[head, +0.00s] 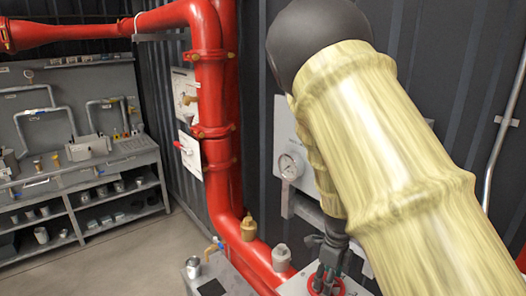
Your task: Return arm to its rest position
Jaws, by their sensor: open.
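My arm, in a pale yellow sleeve with a black rounded joint at its top, fills the right of the head view. My gripper (325,278) shows small and dark at the lower middle, beside the sleeve, pointing down. It is open. Its fingers are just above or around a small red ring-shaped part (318,291) on a pale surface at the bottom edge. I cannot tell whether they touch it. The sleeve hides part of the wall panel and whatever lies behind the arm.
A large red pipe (217,130) runs down close to the left of my arm. A pressure gauge (290,166) is on a pale wall panel. A brass fitting (249,228) and grey fitting (281,257) stand near the gripper. A grey workbench (75,180) stands left; floor before it is clear.

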